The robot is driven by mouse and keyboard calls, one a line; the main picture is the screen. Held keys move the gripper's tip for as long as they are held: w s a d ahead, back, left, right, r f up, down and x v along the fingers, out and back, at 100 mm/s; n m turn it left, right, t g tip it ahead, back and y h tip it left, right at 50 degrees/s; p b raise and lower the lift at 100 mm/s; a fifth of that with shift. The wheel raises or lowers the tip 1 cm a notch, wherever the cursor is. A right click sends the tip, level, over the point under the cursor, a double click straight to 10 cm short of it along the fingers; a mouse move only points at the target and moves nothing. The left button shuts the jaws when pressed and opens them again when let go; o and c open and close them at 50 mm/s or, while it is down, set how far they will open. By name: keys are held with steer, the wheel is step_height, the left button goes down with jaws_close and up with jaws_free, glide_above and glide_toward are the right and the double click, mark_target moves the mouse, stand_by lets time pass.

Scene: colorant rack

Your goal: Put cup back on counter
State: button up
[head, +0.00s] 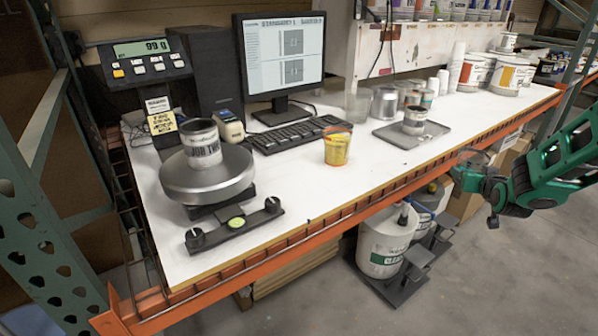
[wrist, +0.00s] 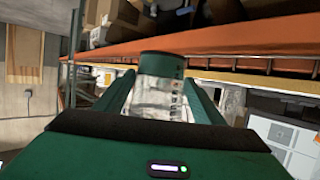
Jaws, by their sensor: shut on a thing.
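In the wrist view, my gripper (wrist: 159,88) is shut on a cup (wrist: 160,66). The cup has a dark rim band and a pale, printed side, and sits between the two green fingers. In the head view, my green arm comes in from the right. Its end is in front of the orange front edge of the white counter (head: 300,215), outside the counter top.
A yellow cup (head: 337,149) stands mid-counter. Keyboard and monitor are behind. White buckets (head: 385,243) stand below.

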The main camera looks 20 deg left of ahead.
steer(key=shift+a, duration=0.25)
